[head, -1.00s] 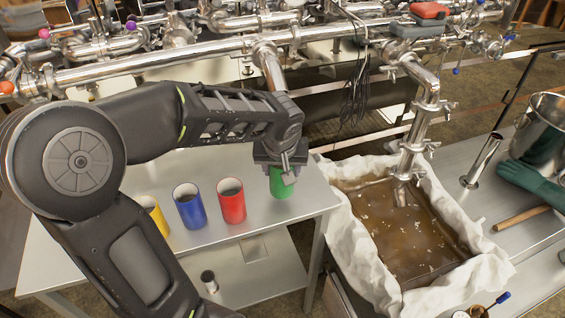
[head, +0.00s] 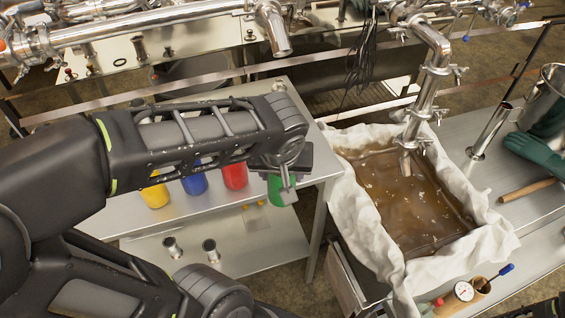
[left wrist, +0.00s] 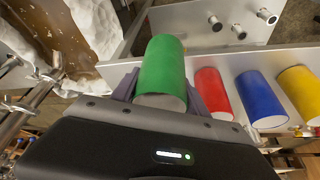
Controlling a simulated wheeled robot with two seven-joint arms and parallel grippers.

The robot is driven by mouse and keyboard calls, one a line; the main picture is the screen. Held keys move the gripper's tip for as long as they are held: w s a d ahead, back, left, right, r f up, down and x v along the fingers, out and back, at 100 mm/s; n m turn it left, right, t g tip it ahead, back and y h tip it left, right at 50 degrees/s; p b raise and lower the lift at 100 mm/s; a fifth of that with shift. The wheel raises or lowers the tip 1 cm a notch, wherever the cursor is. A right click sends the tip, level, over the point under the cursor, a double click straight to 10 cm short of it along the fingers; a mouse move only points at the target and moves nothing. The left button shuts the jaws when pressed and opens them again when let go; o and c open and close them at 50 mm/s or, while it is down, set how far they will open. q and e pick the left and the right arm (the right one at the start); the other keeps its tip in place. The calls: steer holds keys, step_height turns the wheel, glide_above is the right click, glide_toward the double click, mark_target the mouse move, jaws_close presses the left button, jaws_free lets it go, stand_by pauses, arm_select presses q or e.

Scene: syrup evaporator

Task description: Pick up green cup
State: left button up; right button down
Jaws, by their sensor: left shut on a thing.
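The green cup (head: 277,189) is between the fingers of my left gripper (head: 283,180), near the right end of the small metal table (head: 313,165). The left wrist view shows the green cup (left wrist: 163,68) gripped by its sides between both fingers, its pale round end toward the camera. In the head view it overlaps the table's front edge, forward of the cup row. I cannot tell the gap beneath it. The gripper hides part of the cup.
The red cup (head: 235,176), blue cup (head: 195,184) and yellow cup (head: 155,196) stand in a row left of it, partly behind my arm. Small metal cylinders (head: 211,250) stand on the lower shelf. Right is the cloth-lined syrup pan (head: 484,205); a steel pipe (head: 276,28) hangs behind.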

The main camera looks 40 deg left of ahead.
arm_select(q)
steer(key=shift+s+d, duration=0.35)
steer(key=shift+s, duration=0.2)
steer(key=shift+w, duration=0.1)
stand_by(0.6)
